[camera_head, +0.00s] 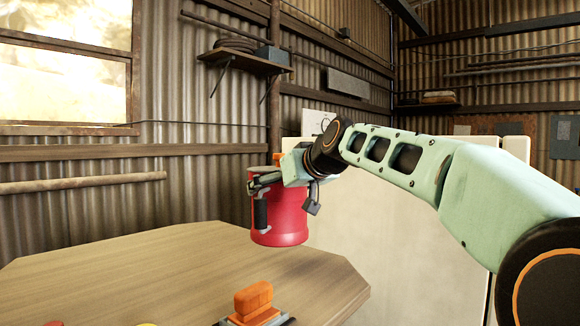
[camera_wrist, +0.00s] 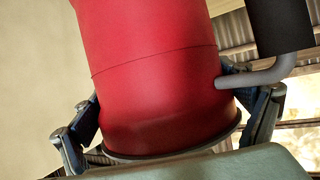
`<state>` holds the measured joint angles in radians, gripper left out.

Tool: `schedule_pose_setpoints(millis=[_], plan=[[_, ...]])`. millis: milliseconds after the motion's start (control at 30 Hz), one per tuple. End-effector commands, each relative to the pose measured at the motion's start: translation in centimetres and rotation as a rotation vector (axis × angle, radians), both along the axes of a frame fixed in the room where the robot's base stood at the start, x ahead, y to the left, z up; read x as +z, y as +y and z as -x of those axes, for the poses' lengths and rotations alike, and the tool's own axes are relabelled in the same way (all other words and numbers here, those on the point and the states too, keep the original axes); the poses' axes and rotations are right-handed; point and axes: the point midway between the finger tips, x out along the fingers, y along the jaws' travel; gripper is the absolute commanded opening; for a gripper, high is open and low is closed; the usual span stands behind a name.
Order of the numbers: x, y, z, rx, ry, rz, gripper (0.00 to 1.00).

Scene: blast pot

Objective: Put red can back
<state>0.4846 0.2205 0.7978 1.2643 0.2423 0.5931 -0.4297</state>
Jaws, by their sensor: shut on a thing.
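The red can (camera_head: 281,217) is in the head view, upright at the far right edge of the wooden table. It has a dark side handle and an orange part near its top. My gripper (camera_head: 265,182) is shut on the can near its upper part. In the wrist view the red can (camera_wrist: 150,70) fills the middle, with a finger of my gripper (camera_wrist: 165,130) on either side of it. A grey bracket and black grip show at the right there. I cannot tell for sure whether the can's base touches the table.
The wooden table (camera_head: 150,265) has clear room at its middle and back. An orange-handled tool (camera_head: 254,300) lies at its front edge. Small red and yellow things are cut off at the bottom. A pale cabinet (camera_head: 400,220) stands behind the can. A wall shelf (camera_head: 243,62) hangs above.

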Motion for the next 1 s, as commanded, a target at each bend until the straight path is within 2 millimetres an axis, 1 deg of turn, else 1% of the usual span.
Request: schedule_pose_setpoints(millis=[33,100,367,467,500,600,700,1000], plan=[[0.3,0.4,-0.4,-0.001,-0.013,-0.006,0.35],[-0.4,0.8,-0.9,-0.001,-0.016,-0.005,0.35],[-1.6,1.3,-1.8,-0.003,-0.017,-0.005,0.35],[-2.7,1.7,-2.3,-0.001,-0.015,-0.006,0.35],[-3.4,1.5,-2.3,-0.003,-0.015,-0.004,0.35],[-4.6,1.5,-2.2,-0.003,-0.014,-0.005,0.35],[-5.2,1.5,-2.2,-0.004,-0.018,-0.006,0.35],[-5.3,1.6,-2.2,-0.003,-0.019,-0.006,0.35]])
